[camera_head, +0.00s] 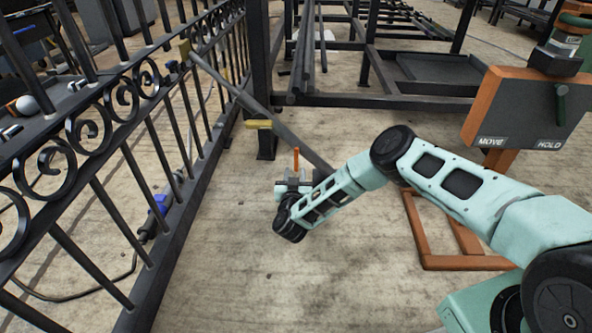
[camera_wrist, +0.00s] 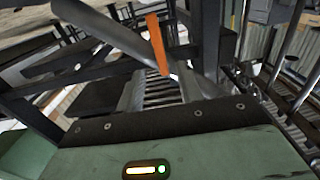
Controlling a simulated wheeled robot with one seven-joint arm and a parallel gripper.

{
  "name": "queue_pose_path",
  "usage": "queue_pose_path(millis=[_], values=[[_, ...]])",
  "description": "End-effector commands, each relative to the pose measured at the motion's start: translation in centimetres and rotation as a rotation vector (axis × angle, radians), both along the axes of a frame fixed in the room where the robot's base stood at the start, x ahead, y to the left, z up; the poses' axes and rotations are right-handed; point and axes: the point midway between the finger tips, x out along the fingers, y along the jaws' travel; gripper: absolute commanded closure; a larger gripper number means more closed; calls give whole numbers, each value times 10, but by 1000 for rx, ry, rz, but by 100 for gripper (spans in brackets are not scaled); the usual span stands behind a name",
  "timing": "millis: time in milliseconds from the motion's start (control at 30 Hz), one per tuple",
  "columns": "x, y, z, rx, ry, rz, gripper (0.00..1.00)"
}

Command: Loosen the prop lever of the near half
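The black scroll gate half (camera_head: 125,95) stands along the left. My gripper (camera_head: 293,180) is low, just below the orange lever in the head view. Whether they touch, and whether the fingers are open, cannot be told. The prop's foot is hidden.
A yellow piece (camera_head: 258,124) sits beside the prop near a dark post (camera_head: 262,80). A dark metal frame (camera_head: 365,50) fills the back. At right, an orange-edged MOVE/HOLD board (camera_head: 520,110) carries a green handle (camera_head: 561,103) on the HOLD side. Floor between gate and arm is clear.

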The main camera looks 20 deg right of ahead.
Motion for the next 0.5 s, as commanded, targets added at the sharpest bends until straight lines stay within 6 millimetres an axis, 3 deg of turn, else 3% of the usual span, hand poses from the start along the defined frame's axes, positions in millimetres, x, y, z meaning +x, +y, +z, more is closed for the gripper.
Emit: queue_pose_path(millis=[200, 500], values=[[38, -13, -4, 0, -2, -1, 64], [59, -19, -1, 0, 1, 1, 64]])
